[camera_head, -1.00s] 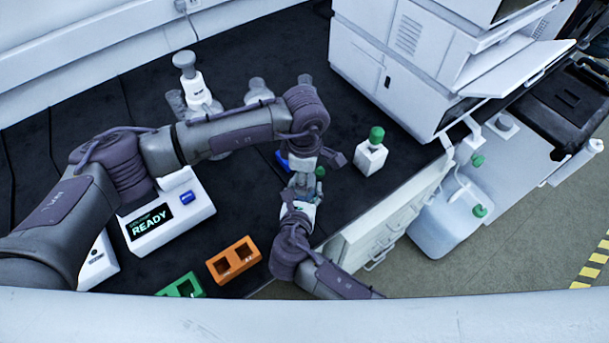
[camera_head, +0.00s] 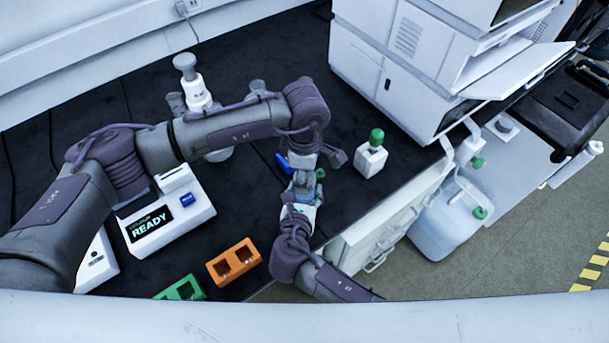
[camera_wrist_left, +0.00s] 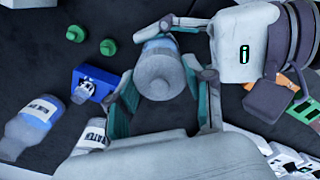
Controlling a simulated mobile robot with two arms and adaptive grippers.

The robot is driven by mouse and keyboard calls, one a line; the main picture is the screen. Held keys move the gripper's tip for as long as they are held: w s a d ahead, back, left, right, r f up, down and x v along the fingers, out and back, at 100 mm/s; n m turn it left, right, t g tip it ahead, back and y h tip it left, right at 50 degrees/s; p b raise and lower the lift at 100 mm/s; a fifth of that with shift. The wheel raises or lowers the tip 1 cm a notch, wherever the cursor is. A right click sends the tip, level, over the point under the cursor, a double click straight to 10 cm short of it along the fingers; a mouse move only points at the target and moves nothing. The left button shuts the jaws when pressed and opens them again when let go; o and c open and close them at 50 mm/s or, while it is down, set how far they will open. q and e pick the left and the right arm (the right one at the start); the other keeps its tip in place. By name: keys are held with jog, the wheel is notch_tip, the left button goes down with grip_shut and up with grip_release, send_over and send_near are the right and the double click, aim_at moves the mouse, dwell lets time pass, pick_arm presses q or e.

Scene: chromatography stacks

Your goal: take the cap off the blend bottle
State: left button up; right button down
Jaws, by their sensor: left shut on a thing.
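A bottle with a blue-and-white label (camera_wrist_left: 158,48) stands between my two grippers in the left wrist view, its grey rounded end toward the camera; its label cannot be read. My left gripper (camera_wrist_left: 162,78) is shut around it with teal fingers on both sides; whether they grip the cap or the shoulder cannot be told. In the head view my left gripper (camera_head: 304,178) points down just above my right gripper (camera_head: 301,197), and the bottle is mostly hidden. My right gripper comes from the right in the wrist view (camera_wrist_left: 203,52), its fingers closed about the bottle's side.
A blue holder (camera_wrist_left: 92,84) and other bottles (camera_wrist_left: 32,128) are close by. Orange (camera_head: 234,262) and green (camera_head: 183,288) racks and a READY device (camera_head: 168,222) stand left. The bench edge is near.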

pick_arm(q)
jog(key=shift+r, duration=0.35)
jog(key=shift+r, duration=2)
pick_arm(e)
jog(key=shift+c, duration=1.4)
grip_release()
jog(key=shift+s, duration=0.1)
